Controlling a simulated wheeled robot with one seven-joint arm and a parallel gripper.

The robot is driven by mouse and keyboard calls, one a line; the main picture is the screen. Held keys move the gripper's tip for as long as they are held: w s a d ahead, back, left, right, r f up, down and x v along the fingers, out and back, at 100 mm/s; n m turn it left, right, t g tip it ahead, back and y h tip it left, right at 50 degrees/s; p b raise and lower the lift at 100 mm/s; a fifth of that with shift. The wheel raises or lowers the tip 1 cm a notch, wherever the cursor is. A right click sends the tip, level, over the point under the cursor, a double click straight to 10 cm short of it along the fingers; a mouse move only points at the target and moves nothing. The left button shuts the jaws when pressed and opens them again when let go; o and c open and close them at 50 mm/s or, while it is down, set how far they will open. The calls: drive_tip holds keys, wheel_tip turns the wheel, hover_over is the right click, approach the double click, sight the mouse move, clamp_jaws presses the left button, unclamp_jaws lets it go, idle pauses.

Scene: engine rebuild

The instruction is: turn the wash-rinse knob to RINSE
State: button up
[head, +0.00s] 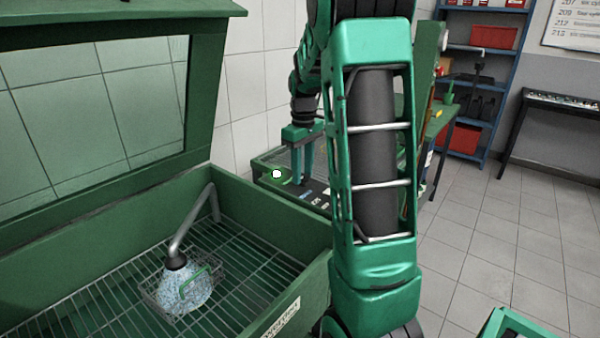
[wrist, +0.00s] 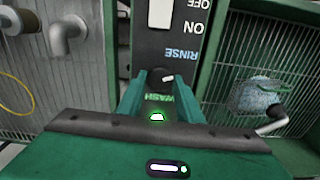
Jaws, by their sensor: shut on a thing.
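The wash-rinse knob (wrist: 160,75) is a small dark knob on the black control panel (wrist: 148,48), with a short white mark on it pointing roughly right in the wrist view. The RINSE label (wrist: 180,53) lies beyond it, in pale blue-grey. The WASH label (wrist: 160,97) lies on the near side, in green, between my fingers. My gripper (wrist: 160,82) is shut on the knob, one finger on each side. In the head view my gripper (head: 303,182) reaches down to the panel behind the washer's wall; the knob itself is hidden there.
A white ON/OFF switch (wrist: 162,14) sits farther along the panel. A white lamp (wrist: 157,117) with a green rim is near my palm. The green parts washer (head: 262,240) has a bent pipe (head: 190,228) and a wire basket (head: 160,298) on its grate. Open floor lies right.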

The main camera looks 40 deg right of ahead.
idle(0.4)
drive_tip(key=o, duration=1)
drive_tip(key=shift+o, duration=0.2)
wheel_tip(320, 180, up, 11)
drive_tip(key=shift+f, duration=0.1)
drive_tip(key=s+a+f+m, duration=0.2)
drive_tip(key=s+a, duration=0.3)
drive_tip(key=s, duration=0.3)
drive_tip(key=s+a+f+m, duration=0.3)
drive_tip(key=s+a+f, duration=0.2)
drive_tip(key=s, duration=0.4)
drive_tip(key=s+a+f+m, duration=0.2)
drive_tip(key=s+a+f, duration=0.2)
drive_tip(key=s, duration=0.5)
drive_tip(key=shift+a+f+m, duration=0.25)
drive_tip(key=shift+a+m, duration=0.05)
drive_tip(key=shift+a, duration=0.4)
